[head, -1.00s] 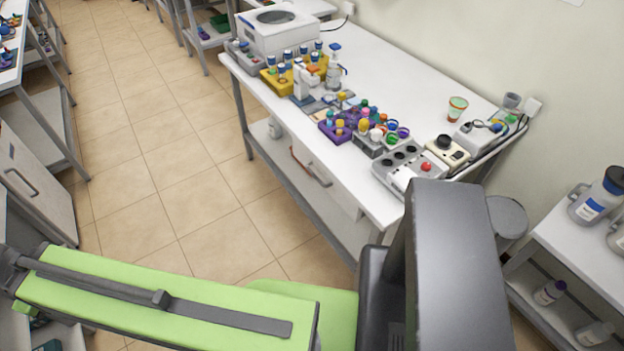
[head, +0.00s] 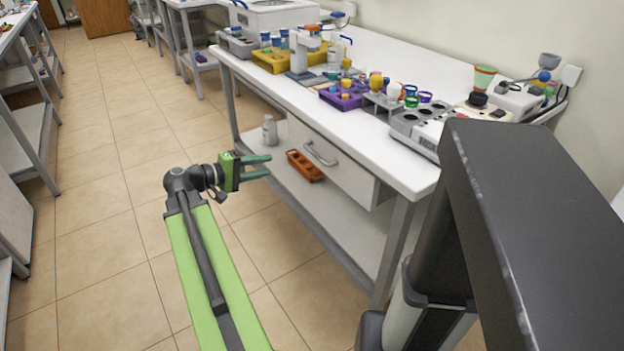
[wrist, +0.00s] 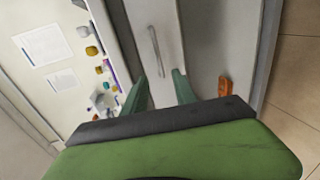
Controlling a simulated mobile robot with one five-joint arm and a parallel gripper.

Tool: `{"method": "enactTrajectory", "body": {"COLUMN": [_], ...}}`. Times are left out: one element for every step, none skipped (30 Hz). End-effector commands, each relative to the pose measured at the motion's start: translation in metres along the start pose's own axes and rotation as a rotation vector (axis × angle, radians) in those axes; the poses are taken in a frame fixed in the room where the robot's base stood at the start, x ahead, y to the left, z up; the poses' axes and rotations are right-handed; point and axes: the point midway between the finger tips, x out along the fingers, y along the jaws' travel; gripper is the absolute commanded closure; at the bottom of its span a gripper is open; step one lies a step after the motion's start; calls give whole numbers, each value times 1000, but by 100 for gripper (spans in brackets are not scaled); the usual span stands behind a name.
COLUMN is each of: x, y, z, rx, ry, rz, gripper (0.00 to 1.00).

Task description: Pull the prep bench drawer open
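The prep bench drawer (head: 338,176) sits under the white bench top and looks closed, with a grey bar handle (head: 320,154) on its front. The handle also shows in the wrist view (wrist: 156,50), ahead of the fingers. My gripper (head: 270,166) is open, with its two green fingers apart and nothing between them. It is left of the drawer front, level with or a little below the handle, and apart from it. In the wrist view my gripper (wrist: 162,82) points toward the drawer front.
The prep bench top (head: 350,62) carries a yellow rack (head: 285,61), a purple rack (head: 341,98) and a grey device (head: 420,130). The lower shelf (head: 330,220) holds an orange rack (head: 305,166) and a bottle (head: 270,132). Floor left of the bench is clear.

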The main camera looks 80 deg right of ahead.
Motion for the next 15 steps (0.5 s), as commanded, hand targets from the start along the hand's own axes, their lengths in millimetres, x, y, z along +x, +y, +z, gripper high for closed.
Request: {"method": "enactTrajectory", "body": {"x": [6, 7, 7, 7, 7, 9, 12, 15, 21, 27, 33, 43, 50, 58, 69], "y": [-1, 0, 2, 3, 3, 3, 3, 3, 2, 2, 2, 1, 1, 1, 1], "z": [2, 2, 3, 3, 3, 3, 2, 2, 3, 3, 3, 3, 3, 3, 4], "rx": [1, 1, 1, 1, 0, 1, 1, 1, 1, 1, 1, 1, 1, 1, 1], "ry": [-7, -9, -10, -10, -10, -10, -10, -10, -11, -13, -12, -13, -14, -13, -14], "rz": [11, 14, 17, 17, 17, 16, 16, 16, 15, 15, 15, 15, 15, 15, 15], "gripper": [67, 67, 67, 67, 67, 67, 67, 67, 67, 67, 67, 67, 67, 67, 67]}}
